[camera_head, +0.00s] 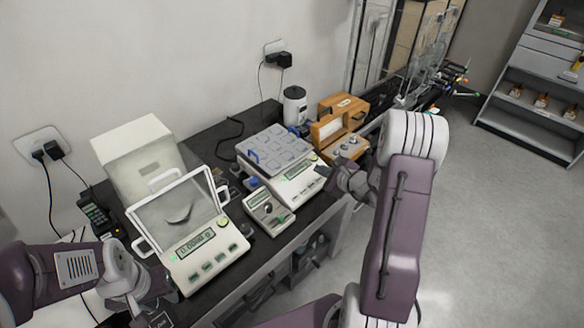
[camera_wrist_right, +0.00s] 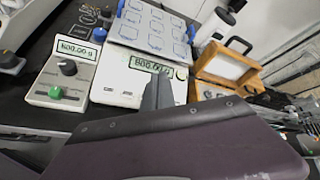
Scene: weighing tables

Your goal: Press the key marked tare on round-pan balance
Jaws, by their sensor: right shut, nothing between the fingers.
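A white balance (camera_head: 212,262) stands at the left of the table, with a clear framed shield (camera_head: 178,212) and a dark roundish shape behind it, perhaps its round pan. My right gripper (camera_head: 326,175) is shut and empty, beside another white balance (camera_head: 296,188) with a flat patterned platform. In the right wrist view its fingers (camera_wrist_right: 158,92) overlap that balance's front. My left gripper (camera_head: 148,316) is low at the left; its fingers are unclear.
A small device with a dark knob and green button (camera_head: 268,213) stands between the two balances. A wooden case (camera_head: 338,118) and a white canister (camera_head: 295,104) stand further back. A white box (camera_head: 140,152) is behind the left balance. Floor at right is clear.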

